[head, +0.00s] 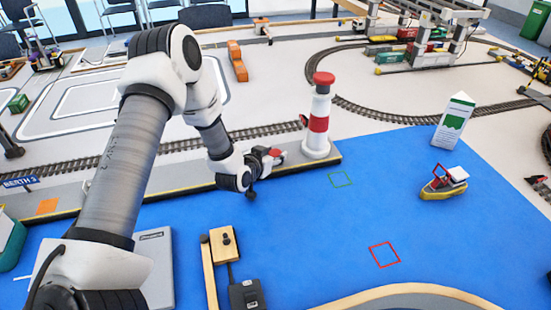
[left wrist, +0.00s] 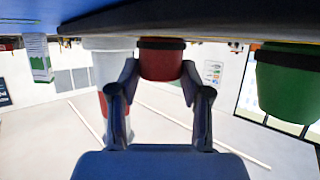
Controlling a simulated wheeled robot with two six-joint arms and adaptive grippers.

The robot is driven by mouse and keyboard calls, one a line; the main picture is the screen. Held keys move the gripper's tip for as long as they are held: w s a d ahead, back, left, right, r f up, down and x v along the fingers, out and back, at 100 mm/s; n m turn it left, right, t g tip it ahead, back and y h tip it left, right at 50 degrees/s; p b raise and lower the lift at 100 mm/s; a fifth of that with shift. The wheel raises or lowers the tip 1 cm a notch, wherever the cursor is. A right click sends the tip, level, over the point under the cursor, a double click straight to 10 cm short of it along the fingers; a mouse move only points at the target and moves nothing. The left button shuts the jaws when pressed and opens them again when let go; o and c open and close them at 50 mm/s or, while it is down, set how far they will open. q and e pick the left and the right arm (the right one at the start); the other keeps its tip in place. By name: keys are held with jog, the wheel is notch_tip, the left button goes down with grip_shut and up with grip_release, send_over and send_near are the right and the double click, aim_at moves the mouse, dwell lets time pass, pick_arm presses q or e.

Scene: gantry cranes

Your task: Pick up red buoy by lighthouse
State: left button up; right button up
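The lighthouse (head: 318,117), white with red bands and a red top, stands upright on the end of the grey pier. The red buoy (head: 274,153) shows as a small red shape left of its base, largely hidden by my left gripper (head: 262,160). The left wrist view looks upside down. There the buoy (left wrist: 162,60), red with a dark band, is between the two fingertips of my left gripper (left wrist: 160,78). The fingers are spread, one on each side and close against it. Whether they press on it does not show. My right gripper is in neither view.
A green tapered object (left wrist: 288,85) is beside the gripper in the left wrist view. The lighthouse (left wrist: 110,75) is on the other side, close by. A toy boat (head: 443,184) and a white-green marker (head: 454,122) are on the blue water surface (head: 330,230), right of the pier.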

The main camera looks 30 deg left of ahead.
pick_arm(q)
jog(key=c, duration=0.4)
jog(key=shift+c, duration=0.2)
jog(key=shift+r, duration=0.1)
